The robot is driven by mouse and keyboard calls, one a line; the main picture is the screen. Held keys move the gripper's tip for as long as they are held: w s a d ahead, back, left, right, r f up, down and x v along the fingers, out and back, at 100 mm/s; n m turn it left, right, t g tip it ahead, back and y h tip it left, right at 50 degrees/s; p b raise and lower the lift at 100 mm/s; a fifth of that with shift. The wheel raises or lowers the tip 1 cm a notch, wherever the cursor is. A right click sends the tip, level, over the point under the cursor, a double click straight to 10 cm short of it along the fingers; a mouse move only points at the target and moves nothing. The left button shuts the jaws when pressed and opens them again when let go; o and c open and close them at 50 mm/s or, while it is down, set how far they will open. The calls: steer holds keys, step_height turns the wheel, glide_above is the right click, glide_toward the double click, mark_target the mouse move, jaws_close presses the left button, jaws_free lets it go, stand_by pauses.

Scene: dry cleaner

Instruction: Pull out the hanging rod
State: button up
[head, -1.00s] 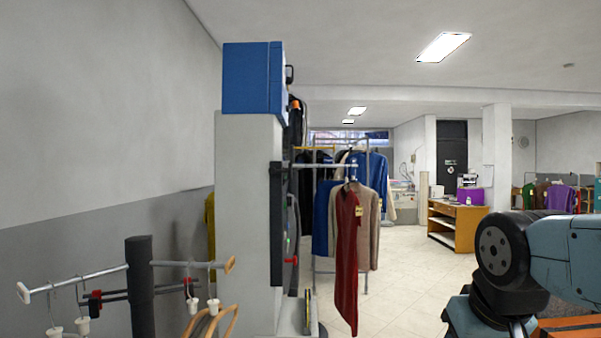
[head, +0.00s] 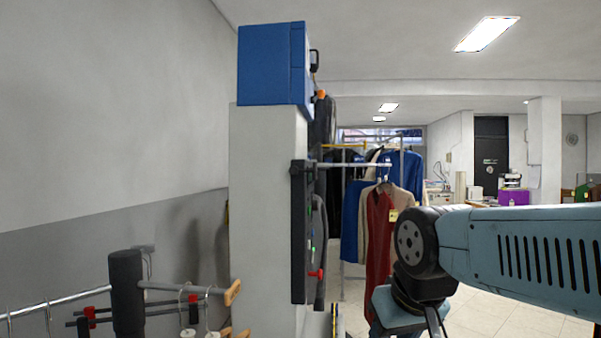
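A thin grey rod (head: 352,164) juts to the right from a dark upright panel on the side of the pale cabinet. A dark red garment (head: 378,240) on a hanger hangs near its outer end. A second metal rod with a wooden end cap (head: 231,292) crosses a black post at the lower left, with several hangers on it. I cannot tell for sure which rod the task means. My blue arm reaches in from the right, its dark joint just in front of the red garment's right side. My gripper is not visible, and nothing shows it touching either rod.
The pale cabinet (head: 268,215) stands mid-left with a blue box (head: 270,66) on top. The dark panel (head: 299,232) carries a red knob. A clothes rack with blue garments (head: 352,222) stands behind the rod. Tiled floor (head: 485,300) shows clear at the lower right.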

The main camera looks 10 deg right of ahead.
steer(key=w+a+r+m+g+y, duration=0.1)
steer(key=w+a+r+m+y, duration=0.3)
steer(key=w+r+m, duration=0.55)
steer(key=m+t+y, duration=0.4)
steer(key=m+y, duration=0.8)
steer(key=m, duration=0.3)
glide_toward(316, 171)
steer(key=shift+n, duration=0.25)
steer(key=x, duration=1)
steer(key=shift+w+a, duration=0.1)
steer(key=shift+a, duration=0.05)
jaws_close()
